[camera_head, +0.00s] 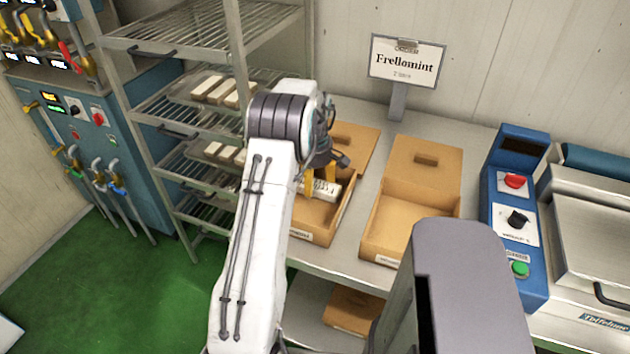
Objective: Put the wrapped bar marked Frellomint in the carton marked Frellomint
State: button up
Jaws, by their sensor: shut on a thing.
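My gripper (320,180), with yellow fingers, is shut on a pale wrapped bar (327,189) with dark print too small to read. The bar is over or inside the left open brown carton (318,239); I cannot tell whether it touches the carton's floor. This carton's front label is too small to read, and my arm hides its left part. A second open carton (387,243) stands to the right and looks empty where it shows. Its front label is also unreadable, and part of my body hides its lower right.
A wire rack (185,107) with pale bars is at left. A blue control box (515,215) is right of the cartons. Another carton (352,310) sits on the shelf below. Green floor is clear at lower left.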

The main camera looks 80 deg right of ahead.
jog(key=shift+f, duration=0.1)
dwell(0.3)
jog(key=o, duration=1.6)
jog(key=shift+c, duration=0.2)
jog(key=shift+r+p, duration=3.05)
jog(key=shift+r, duration=0.95)
